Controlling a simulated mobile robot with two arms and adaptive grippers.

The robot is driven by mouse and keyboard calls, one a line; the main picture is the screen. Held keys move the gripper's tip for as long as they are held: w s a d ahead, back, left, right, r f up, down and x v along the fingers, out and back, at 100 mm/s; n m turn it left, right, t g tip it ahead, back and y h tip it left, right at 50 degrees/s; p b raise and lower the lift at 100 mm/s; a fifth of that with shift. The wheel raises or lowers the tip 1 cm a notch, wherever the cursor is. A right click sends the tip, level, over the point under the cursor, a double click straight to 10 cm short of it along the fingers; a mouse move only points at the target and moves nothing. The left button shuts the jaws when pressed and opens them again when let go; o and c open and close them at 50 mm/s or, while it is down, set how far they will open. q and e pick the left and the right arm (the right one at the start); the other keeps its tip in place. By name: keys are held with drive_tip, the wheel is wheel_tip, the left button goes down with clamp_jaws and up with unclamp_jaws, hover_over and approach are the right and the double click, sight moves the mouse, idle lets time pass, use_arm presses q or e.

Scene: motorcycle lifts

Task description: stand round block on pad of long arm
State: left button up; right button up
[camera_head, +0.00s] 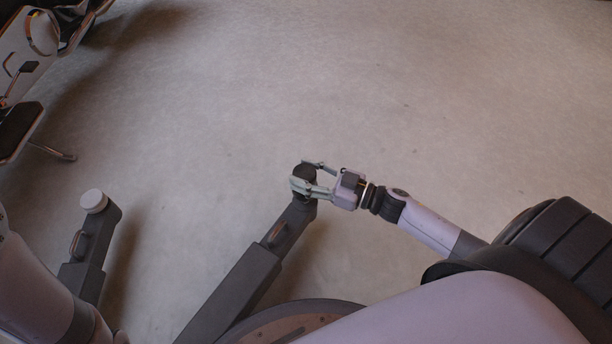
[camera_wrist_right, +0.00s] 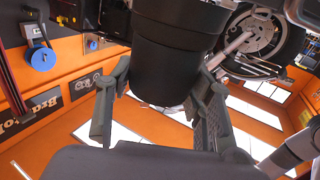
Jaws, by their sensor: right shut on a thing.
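The dark round block (camera_head: 304,171) is between the fingers of my right gripper (camera_head: 301,175), over the tip of the long dark arm (camera_head: 295,217) in the head view. The gripper is shut on it. The wrist view shows the block as a black cylinder with a wider rim (camera_wrist_right: 172,65), with a finger on each side. The pad of this arm is hidden under the block and gripper, so I cannot tell whether block and pad touch. My left gripper is out of view.
A second lift arm with a pale round pad (camera_head: 94,200) stands at the lower left. Part of a motorcycle (camera_head: 25,90) shows at the upper left. The concrete floor (camera_head: 400,90) beyond my gripper is clear.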

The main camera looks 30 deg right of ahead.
drive_tip(key=shift+r, duration=0.1)
drive_tip(key=o, duration=1.3)
drive_tip(key=shift+f, duration=0.2)
drive_tip(key=shift+c, duration=0.2)
drive_tip(key=shift+r, duration=0.15)
